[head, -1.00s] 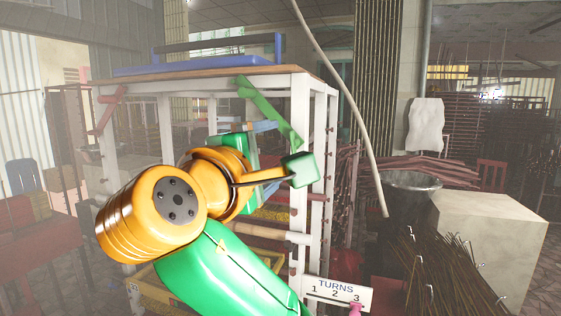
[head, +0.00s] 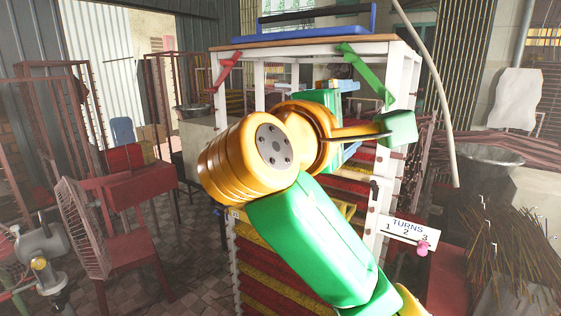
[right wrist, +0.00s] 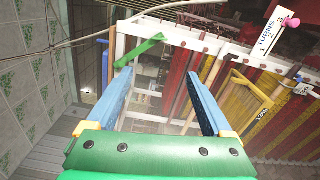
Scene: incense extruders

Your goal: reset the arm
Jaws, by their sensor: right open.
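My right arm, orange and green, crosses the middle of the head view in front of a white-framed rack (head: 402,75). My right gripper (head: 350,118) is partly hidden behind the orange joint, with blue finger parts showing beside the rack. In the right wrist view its two blue fingers (right wrist: 160,76) stand wide apart with nothing between them. The rack's white frame (right wrist: 200,42) and a green bracket (right wrist: 140,52) show beyond the fingertips. My left gripper does not show.
A "TURNS 1 2 3" sign (head: 408,230) with a pink knob (head: 422,249) is at the rack's right. A red chair-like stand (head: 140,190) and wire-framed fan (head: 82,228) are at left. Incense sticks (head: 515,250) are at right.

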